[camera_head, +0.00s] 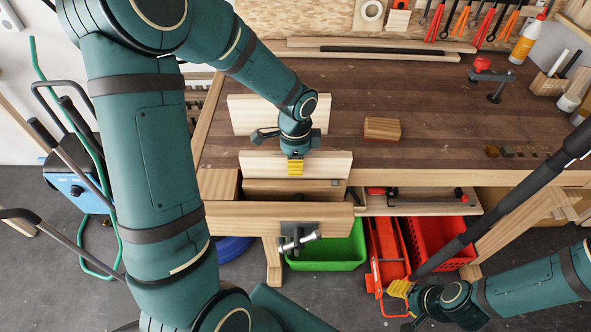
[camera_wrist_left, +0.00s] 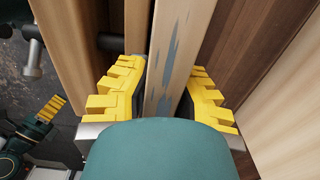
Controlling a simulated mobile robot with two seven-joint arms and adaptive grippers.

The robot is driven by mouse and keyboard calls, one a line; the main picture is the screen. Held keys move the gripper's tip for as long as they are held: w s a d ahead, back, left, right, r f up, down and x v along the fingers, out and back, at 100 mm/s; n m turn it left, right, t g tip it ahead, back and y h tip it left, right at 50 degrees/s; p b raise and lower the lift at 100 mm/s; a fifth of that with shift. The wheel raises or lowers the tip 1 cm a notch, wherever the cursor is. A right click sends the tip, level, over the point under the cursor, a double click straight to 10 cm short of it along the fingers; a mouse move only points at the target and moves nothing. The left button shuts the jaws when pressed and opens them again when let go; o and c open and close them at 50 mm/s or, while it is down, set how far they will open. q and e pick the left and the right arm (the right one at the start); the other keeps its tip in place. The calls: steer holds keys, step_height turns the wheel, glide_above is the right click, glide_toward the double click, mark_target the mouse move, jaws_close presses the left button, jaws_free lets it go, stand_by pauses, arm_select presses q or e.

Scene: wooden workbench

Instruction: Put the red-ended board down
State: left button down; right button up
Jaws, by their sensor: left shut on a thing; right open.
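A pale board (camera_head: 327,164) stands on edge at the front left of the workbench, above the vise. No red end shows on it. My left gripper (camera_head: 294,166) reaches down over it and is shut on it. In the left wrist view the board (camera_wrist_left: 178,55) runs between the yellow fingers, with blue-grey smears on its upper edge. Its lower part is hidden. My right gripper (camera_head: 398,290) is open and empty, low in front of the bench. It also shows in the left wrist view (camera_wrist_left: 50,110).
A second pale board (camera_head: 242,115) stands behind the held one. The front vise jaw (camera_head: 230,217) is just in front. Green (camera_head: 340,250) and red (camera_head: 430,238) bins sit below.

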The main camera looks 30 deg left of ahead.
arm_select(q)
steer(key=shift+w+f, duration=0.1)
steer(key=shift+f, duration=1.1)
steer(key=shift+f+b, duration=0.1)
steer(key=shift+b, duration=0.25)
steer(key=c, duration=1)
jaws_free()
steer(key=shift+r, duration=0.5)
step_height(320, 180, up, 11)
steer(key=p, duration=0.3)
steer(key=shift+r, duration=0.1)
steer(key=shift+d, duration=0.1)
